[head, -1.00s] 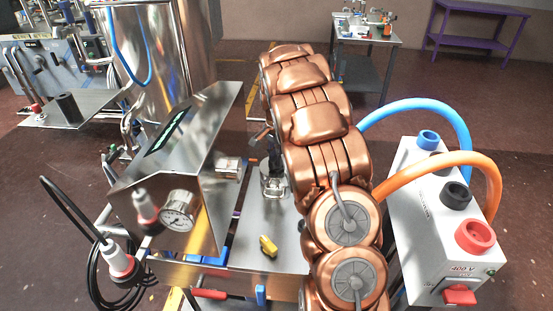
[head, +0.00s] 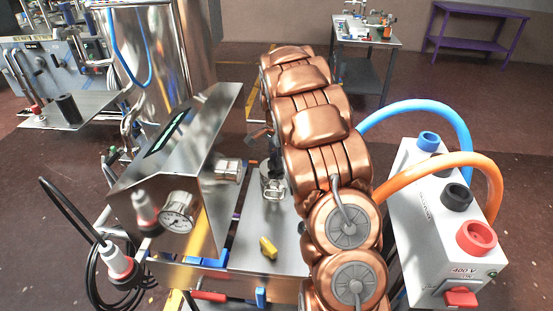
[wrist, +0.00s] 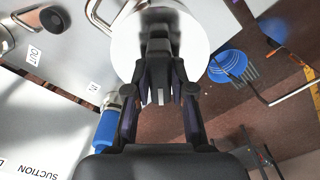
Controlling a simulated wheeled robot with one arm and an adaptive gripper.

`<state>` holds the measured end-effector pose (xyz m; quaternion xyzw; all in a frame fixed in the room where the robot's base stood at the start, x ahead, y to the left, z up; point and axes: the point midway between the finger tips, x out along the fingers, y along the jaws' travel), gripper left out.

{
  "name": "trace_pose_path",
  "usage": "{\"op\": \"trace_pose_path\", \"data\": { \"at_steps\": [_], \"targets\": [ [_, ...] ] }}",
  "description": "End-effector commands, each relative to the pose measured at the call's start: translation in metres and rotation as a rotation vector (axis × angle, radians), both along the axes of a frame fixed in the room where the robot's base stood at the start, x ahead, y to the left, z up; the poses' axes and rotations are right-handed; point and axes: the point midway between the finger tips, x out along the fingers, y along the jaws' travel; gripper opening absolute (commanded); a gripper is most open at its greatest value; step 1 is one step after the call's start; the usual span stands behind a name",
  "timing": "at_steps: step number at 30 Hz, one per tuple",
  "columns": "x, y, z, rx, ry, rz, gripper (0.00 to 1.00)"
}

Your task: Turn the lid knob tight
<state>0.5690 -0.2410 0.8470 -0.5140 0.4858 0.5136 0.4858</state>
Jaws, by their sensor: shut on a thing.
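In the wrist view a round, pale metal lid (wrist: 193,52) lies beyond my fingers, with a curved steel handle at its upper left. A dark upright knob (wrist: 158,48) stands over the lid. My gripper (wrist: 160,92) has its two dark fingers drawn in around the knob and is shut on it; the exact contact is partly hidden by the fingers. In the head view a small steel vessel (head: 272,188) stands on the bench beside my copper arm. The arm hides much of my gripper there.
A steel panel housing with a gauge (head: 178,218) stands left of the vessel. A yellow object (head: 268,247) lies on the bench in front. A white box (head: 428,225) with blue and orange hoses is at the right. A blue object (wrist: 108,122) sits near my left finger.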

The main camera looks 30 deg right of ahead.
Motion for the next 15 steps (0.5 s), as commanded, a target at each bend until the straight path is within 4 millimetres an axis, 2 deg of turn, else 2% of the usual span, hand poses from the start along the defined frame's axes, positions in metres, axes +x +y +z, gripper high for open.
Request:
{"op": "trace_pose_path", "data": {
  "at_steps": [1,7,15],
  "targets": [
    [-0.0008,0.0002,-0.0011,0.002,0.003,-0.001,0.26],
    [-0.0004,0.0002,-0.0006,0.001,0.001,-0.001,0.47],
    [-0.0001,0.0002,-0.0001,0.001,0.000,0.000,0.48]
  ]
}}
